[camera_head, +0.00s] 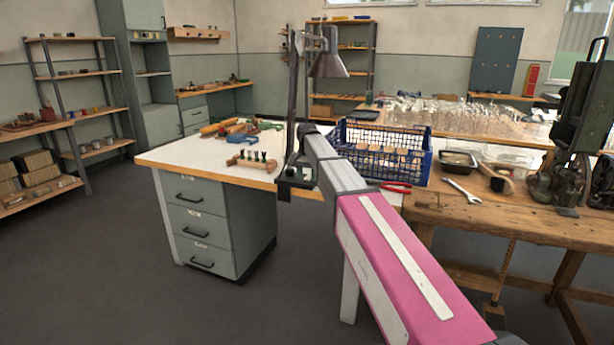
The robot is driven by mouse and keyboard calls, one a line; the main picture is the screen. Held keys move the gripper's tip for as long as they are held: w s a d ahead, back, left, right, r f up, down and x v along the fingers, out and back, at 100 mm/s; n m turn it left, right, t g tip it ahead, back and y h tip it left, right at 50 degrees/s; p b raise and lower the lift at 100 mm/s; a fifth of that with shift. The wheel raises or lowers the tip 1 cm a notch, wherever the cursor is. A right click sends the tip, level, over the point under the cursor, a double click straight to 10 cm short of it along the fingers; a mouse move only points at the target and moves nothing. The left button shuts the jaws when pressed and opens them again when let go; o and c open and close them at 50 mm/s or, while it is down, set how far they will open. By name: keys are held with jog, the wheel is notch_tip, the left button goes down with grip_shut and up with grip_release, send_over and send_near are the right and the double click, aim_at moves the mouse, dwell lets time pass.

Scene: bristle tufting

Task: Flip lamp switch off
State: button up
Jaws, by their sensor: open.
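The desk lamp has a grey metal shade (329,64) that points down, on a dark upright post (293,95) at the right part of the white-topped workbench. A dark bracket at its foot (285,187) sits at the bench's front edge. My pink and grey arm reaches up from the lower right to the lamp. My gripper (298,162) is open near the lower part of the post, largely hidden by my arm and merging with dark lamp parts. I cannot tell whether it touches the lamp. The lamp's switch cannot be made out, nor whether the lamp is lit.
The white-topped bench (180,157) carries a wooden block with tufts (251,161) and several tools. A blue crate (385,150) stands right of my arm. Red-handled pliers (396,187) and a wrench (462,191) lie on the wooden bench (500,215). The floor at left is clear.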

jog(key=c, duration=0.9)
jog(key=shift+w+r+g, duration=0.1)
jog(key=shift+w+g, duration=0.25)
jog(key=shift+g, duration=0.25)
jog(key=shift+d+g+y, duration=0.1)
jog(key=shift+g+y, duration=0.4)
jog(key=shift+g, duration=0.3)
jog(key=o, duration=0.9)
jog(key=shift+r, duration=0.1)
jog(key=v, duration=1)
jog(key=shift+r, duration=0.35)
